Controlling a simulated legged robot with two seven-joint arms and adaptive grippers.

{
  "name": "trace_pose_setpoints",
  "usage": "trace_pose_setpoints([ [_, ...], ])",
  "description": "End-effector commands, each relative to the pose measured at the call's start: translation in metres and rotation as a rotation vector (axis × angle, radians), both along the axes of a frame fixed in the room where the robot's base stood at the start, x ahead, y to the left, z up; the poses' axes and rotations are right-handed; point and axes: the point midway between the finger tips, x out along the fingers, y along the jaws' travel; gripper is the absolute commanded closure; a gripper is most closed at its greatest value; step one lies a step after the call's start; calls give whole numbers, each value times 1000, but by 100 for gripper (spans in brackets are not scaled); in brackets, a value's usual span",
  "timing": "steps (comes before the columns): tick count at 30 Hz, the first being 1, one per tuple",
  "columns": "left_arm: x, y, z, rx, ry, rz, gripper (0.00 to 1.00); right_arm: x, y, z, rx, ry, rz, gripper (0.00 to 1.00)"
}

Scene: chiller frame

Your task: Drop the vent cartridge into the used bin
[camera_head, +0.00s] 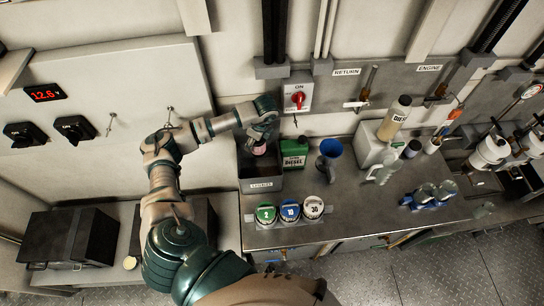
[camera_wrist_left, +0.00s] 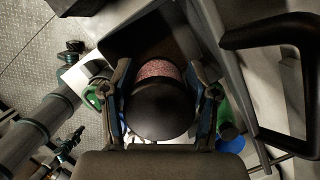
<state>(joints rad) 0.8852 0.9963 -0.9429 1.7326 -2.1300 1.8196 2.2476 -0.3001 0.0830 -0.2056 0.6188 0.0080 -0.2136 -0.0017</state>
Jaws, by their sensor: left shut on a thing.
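The vent cartridge has a dark round cap and a pinkish mesh body; it shows small in the head view (camera_head: 259,150) and large in the wrist view (camera_wrist_left: 160,105). My left gripper (camera_head: 262,135) is shut on it, with a finger on each side of the cap in the wrist view (camera_wrist_left: 163,98). The grey open bin (camera_head: 261,186), with a white label too small to read surely, stands at the left end of the bench. The cartridge is at the bin's opening; its exact height against the rim is unclear. My right gripper is not in view.
A green diesel can (camera_head: 294,152) stands just right of the bin, with a blue funnel (camera_head: 329,150) beyond it. Three capped round items (camera_head: 290,211) line the bench front. A red switch (camera_head: 298,97) is on the wall behind. The bench's front middle (camera_head: 360,212) is clear.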

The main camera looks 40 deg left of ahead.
Motion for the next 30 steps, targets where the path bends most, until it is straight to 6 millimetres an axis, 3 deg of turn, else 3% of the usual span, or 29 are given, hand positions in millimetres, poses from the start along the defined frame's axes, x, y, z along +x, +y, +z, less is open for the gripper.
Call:
trace_pose_setpoints([
  [7, -5, 2, -11, 0, -1, 1, 81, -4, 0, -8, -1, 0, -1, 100],
  [18, 1, 2, -58, -1, 3, 1, 81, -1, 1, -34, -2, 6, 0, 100],
  [28, -1, 1, -60, 0, 1, 0, 81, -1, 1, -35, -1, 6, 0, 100],
  [29, -1, 1, -60, 1, 1, 0, 39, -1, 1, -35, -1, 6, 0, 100],
  [30, -1, 1, -60, 1, 1, 0, 29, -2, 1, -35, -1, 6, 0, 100],
])
